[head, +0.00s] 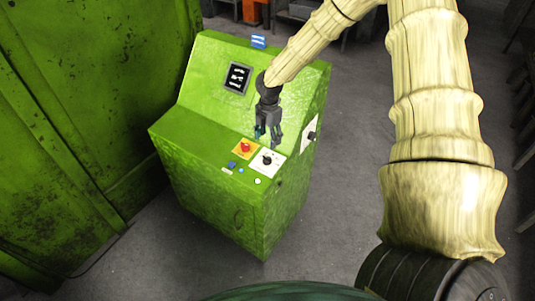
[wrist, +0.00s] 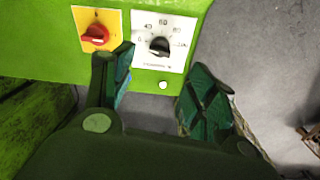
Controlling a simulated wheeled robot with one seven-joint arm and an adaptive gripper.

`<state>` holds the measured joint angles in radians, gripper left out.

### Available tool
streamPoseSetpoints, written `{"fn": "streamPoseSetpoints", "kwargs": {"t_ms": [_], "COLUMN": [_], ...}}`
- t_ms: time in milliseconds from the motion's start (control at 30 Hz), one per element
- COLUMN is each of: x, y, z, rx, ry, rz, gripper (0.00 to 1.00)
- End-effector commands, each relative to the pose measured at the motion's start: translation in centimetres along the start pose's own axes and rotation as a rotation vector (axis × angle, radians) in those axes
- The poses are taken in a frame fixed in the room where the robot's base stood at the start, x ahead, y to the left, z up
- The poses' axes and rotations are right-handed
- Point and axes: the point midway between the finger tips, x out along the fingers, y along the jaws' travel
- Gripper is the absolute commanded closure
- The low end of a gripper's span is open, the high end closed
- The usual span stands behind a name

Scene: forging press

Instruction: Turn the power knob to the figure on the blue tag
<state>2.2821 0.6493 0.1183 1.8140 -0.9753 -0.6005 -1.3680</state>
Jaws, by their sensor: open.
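The power knob (wrist: 160,46) is a black knob on a white dial plate (wrist: 176,62) with printed figures; 40 and 60 are legible in the wrist view. Its exact setting is unclear. My gripper (head: 268,138) is open and empty, pointing down above the dial plate. In the wrist view its fingers (wrist: 162,75) are spread either side below the knob, apart from it.
A red rotary switch (head: 245,147) on a yellow plate is left of the dial. Small buttons (head: 240,170) lie in front. A dark display panel (head: 237,78) is on the console's upper face. A white plate (head: 311,133) with a dark fitting is on its right side.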

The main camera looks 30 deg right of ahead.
Motion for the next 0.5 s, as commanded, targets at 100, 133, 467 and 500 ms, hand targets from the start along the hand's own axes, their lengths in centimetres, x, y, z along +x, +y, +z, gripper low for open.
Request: {"fn": "streamPoseSetpoints", "kwargs": {"t_ms": [100, 133, 467, 500], "x": [1.2, 1.5, 4.9, 5.3], "y": [0.0, -0.1, 0.0, 0.0], "z": [-0.1, -0.1, -0.1, -0.1], "rx": [0.001, 0.001, 0.001, 0.002], "ry": [0.001, 0.002, 0.002, 0.001], "rz": [-0.002, -0.002, -0.002, -0.001], "gripper": [0.43, 0.43, 0.43, 0.43]}}
